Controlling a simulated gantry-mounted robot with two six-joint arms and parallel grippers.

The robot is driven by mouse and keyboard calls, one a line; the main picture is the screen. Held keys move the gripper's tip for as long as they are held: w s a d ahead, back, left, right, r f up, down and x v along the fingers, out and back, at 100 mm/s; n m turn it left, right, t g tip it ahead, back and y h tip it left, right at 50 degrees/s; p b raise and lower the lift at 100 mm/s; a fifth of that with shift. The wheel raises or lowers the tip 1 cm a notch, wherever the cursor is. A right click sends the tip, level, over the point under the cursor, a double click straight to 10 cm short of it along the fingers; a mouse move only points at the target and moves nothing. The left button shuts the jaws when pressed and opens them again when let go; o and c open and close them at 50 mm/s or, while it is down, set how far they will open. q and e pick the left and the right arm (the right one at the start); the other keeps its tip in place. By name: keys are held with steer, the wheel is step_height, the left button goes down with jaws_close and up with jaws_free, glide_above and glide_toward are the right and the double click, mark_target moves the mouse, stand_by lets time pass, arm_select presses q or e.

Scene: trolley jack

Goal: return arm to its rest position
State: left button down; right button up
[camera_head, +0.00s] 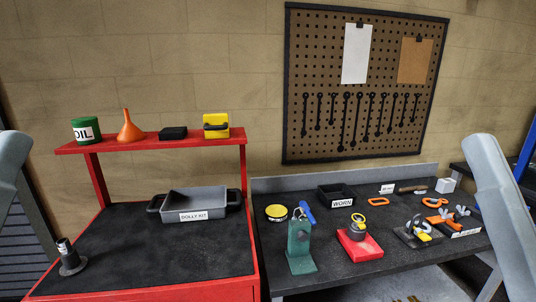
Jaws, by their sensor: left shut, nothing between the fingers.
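A pale grey link of my left arm (10,165) shows at the left edge, and a link of my right arm (500,215) shows at the right edge. Neither gripper's fingers are in the frame, so I see neither of them touching or holding anything. Both visible links are upright and apart from the things on the worktops.
The cart top's middle is clear.

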step_height(320, 180, up, 36)
steer(key=p, duration=3.2)
steer(key=shift+r, duration=0.15)
